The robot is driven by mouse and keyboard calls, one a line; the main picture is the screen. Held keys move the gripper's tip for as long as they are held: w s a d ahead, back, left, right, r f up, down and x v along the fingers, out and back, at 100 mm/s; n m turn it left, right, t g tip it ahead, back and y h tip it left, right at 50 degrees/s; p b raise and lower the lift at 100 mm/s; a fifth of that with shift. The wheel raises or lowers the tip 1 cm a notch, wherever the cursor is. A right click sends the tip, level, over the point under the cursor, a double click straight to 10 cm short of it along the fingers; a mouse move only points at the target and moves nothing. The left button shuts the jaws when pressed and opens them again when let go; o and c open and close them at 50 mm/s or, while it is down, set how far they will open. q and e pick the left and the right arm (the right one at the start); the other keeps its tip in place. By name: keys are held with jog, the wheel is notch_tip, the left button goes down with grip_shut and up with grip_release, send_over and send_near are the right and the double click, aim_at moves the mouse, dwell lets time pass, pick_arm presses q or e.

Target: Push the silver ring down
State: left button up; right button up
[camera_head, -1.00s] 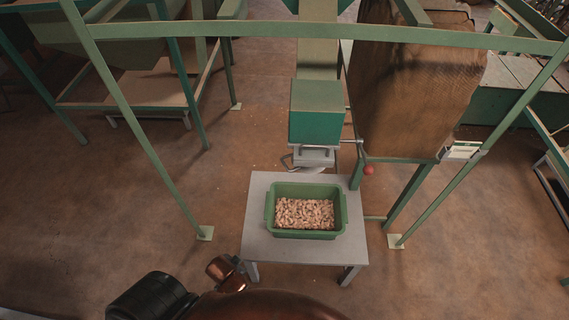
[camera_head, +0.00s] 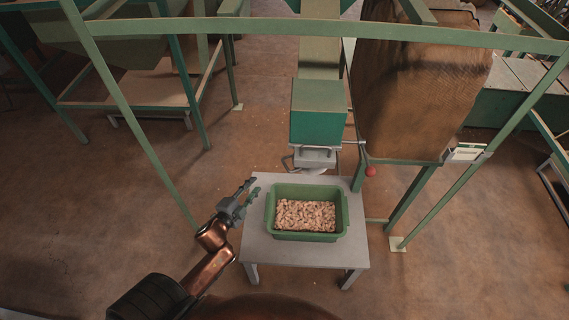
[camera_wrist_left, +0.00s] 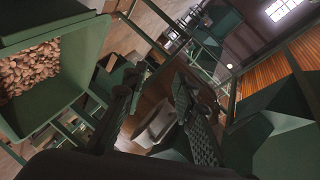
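A silver ring (camera_head: 297,149), seen as a thin metal loop, sits at the bottom of the green hopper chute (camera_head: 318,112), above the back of the table. Its full shape is too small to make out. My left gripper (camera_head: 253,187) is over the table's left edge, left of the green bin and apart from the ring, lower and to its left. In the left wrist view its two dark fingers stand apart with nothing between them, so it is open. I cannot pick out the ring surely in the wrist view. My right gripper is not in view.
A green bin (camera_head: 271,214) of nuts stands on the grey table (camera_head: 262,252). A lever with a red knob (camera_head: 370,171) hangs right of the chute. A green frame (camera_head: 150,150) crosses above and beside the table. A large burlap sack (camera_head: 410,90) is at the right.

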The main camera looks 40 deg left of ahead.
pick_arm(q)
jog(key=w+d+r+m+t+h, duration=0.1)
jog(key=w+d+r+m+h, duration=0.1)
jog(key=w+m, duration=0.1)
jog(key=w+d+r+m+t+h, duration=0.1)
jog(key=w+d+r+m+h, duration=0.1)
jog(key=w+r+m, duration=0.1)
jog(key=w+d+r+m+t+h+b, duration=0.1)
jog(key=w+d+r+m+h, duration=0.1)
jog(key=w, duration=0.3)
jog(key=shift+w+d+r+m, duration=0.15)
jog(key=shift+w+d+m, duration=0.15)
jog(key=shift+m, duration=0.3)
grip_shut()
jog(key=shift+h, duration=0.3)
